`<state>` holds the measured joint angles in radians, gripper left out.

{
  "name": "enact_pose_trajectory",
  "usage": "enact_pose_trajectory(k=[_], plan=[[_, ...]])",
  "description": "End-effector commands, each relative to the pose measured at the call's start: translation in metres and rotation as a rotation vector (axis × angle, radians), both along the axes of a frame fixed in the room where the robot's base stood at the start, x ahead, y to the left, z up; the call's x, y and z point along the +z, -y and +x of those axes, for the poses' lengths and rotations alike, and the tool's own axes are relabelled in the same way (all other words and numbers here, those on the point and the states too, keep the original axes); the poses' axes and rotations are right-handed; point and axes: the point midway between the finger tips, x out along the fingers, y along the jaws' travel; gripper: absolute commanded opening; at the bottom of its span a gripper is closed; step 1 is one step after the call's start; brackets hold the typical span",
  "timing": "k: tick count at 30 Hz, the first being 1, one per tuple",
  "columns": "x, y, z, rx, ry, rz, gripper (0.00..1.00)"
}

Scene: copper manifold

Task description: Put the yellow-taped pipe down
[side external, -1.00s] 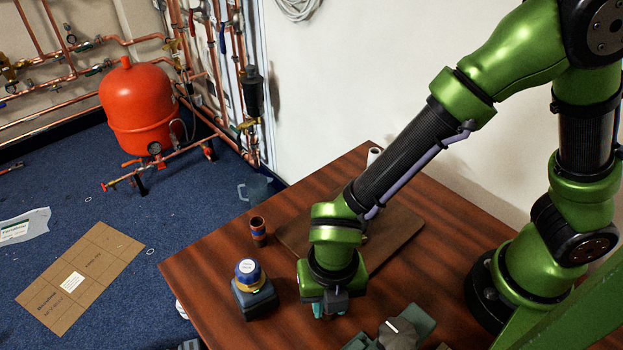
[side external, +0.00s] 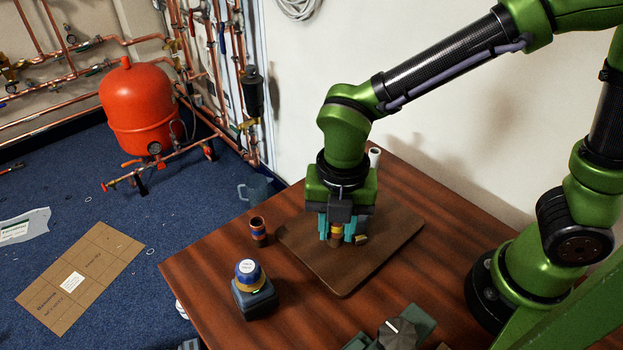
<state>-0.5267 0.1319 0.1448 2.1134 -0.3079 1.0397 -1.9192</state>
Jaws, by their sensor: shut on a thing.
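My gripper (side external: 338,229) points down over the brown board (side external: 386,259) on the table. Its teal fingers are shut on a short copper pipe with a yellow band (side external: 338,239), seen between them. The pipe looks upright, with its upper part hidden by the gripper. Its lower end is at or just above the board; I cannot tell whether it touches.
A copper pipe with blue tape (side external: 258,231) stands left of the board. A small brass piece (side external: 361,239) lies just right of my fingers. A dark block with a blue-topped round container (side external: 249,275) stands at front left. A white cylinder (side external: 374,157) stands behind.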

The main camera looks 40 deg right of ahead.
Motion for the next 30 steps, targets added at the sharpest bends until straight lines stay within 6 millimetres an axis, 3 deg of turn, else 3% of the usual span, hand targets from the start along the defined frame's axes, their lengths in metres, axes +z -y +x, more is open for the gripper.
enact_pose_trajectory(k=[1, 6, 10, 15, 18, 22, 26, 30], plan=[[0.000, 0.026, 0.013, -0.094, 0.000, -0.001, 0.00], [-0.002, 0.105, 0.036, -0.396, 0.001, -0.001, 0.00], [-0.005, 0.166, 0.038, -0.643, 0.000, -0.002, 0.00], [-0.010, 0.234, 0.023, -0.959, -0.002, -0.001, 0.00], [-0.013, 0.262, 0.010, -1.115, -0.004, 0.000, 0.00], [-0.018, 0.283, -0.007, -1.274, -0.008, 0.001, 0.00], [-0.028, 0.281, -0.011, -1.340, -0.015, 0.001, 0.00], [-0.051, 0.281, -0.011, -1.350, -0.016, 0.001, 0.00]])
